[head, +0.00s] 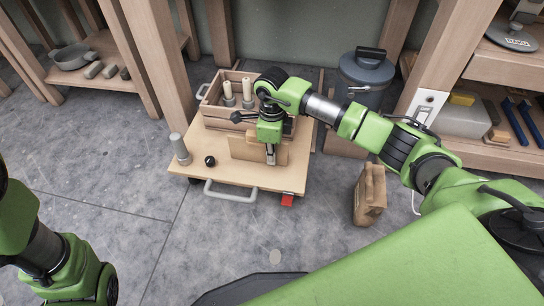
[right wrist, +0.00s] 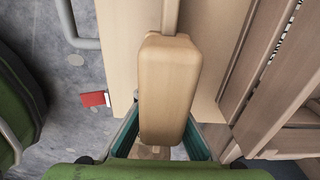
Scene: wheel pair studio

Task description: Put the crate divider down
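The crate divider (head: 243,148) is a flat light-wood panel in front of the crate, over the dolly top. I cannot tell whether its lower edge touches the dolly. My right gripper (head: 270,153) points down at it. In the right wrist view, the gripper's teal fingers lie on both sides of a thick wooden grip part of the divider (right wrist: 168,85) and appear closed on it. The wooden crate (head: 212,115) stands on the dolly (head: 235,182) and holds pale upright cylinders. My left arm shows at the lower left, but its gripper is not visible.
A grey cylinder (head: 180,148) and a black knob (head: 210,161) are on the dolly's left part. A tan container (head: 369,195) and a dark lidded bin (head: 364,78) stand to the right. Floor in front is clear.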

